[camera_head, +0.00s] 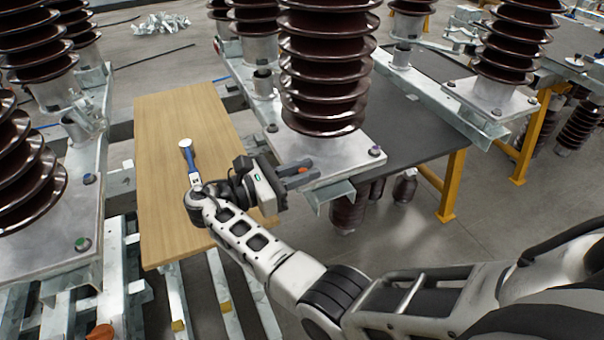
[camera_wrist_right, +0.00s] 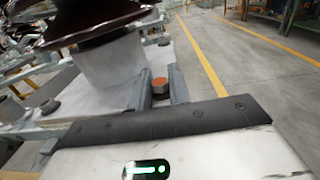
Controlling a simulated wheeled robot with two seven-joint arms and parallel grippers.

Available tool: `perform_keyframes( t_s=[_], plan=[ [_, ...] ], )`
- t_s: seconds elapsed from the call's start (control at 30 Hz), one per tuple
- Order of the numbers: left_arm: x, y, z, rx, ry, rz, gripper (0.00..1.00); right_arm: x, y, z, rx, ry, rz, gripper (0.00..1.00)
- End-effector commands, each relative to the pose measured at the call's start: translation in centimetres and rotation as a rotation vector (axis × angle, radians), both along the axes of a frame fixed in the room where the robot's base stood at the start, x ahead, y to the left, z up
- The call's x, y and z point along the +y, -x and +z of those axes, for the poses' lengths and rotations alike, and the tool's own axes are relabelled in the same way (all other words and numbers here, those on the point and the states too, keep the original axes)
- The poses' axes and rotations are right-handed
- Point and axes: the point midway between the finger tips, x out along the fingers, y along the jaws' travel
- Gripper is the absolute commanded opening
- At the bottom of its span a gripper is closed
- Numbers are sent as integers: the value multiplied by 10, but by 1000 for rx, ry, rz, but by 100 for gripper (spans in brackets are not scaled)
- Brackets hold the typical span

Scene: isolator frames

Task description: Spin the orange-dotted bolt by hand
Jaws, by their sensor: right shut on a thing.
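The orange-dotted bolt (camera_wrist_right: 160,82) sits at a corner of the metal base plate, between the two fingers of my right gripper (camera_wrist_right: 162,88) in the right wrist view. The fingers stand on either side of it and are shut on it. In the head view my right gripper (camera_head: 298,174) reaches to the near left corner of the plate (camera_head: 340,160), below the brown ribbed insulator (camera_head: 325,70). The bolt is largely hidden by the fingers there. My left gripper is not in view.
Another bolt with a purple top (camera_head: 375,151) sits at the plate's right corner. A wooden board (camera_head: 160,230) carries a blue-handled tool (camera_head: 189,158) left of my gripper. Insulators stand at left and back right. A yellow-legged table (camera_head: 453,185) is at the right.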

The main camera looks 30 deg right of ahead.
Motion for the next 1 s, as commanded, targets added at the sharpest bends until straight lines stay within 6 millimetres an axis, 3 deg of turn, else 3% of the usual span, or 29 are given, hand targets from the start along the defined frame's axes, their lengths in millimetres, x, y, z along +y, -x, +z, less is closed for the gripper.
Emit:
perform_keyframes(
  t_s=[0.33, 0.87, 0.9, 0.97, 1.0],
  plan=[
    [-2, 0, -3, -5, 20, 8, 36, -1, -1, 0, -2, 2, -141, 0],
    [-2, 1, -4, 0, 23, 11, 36, -3, 0, 1, -4, 6, -167, 0],
    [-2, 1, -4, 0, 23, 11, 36, -3, 0, 1, -4, 6, -167, 24],
    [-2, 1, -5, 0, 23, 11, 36, -3, 0, 1, -4, 5, -167, 38],
    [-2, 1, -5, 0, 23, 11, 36, -2, 0, 1, -3, 4, -166, 38]
  ],
)
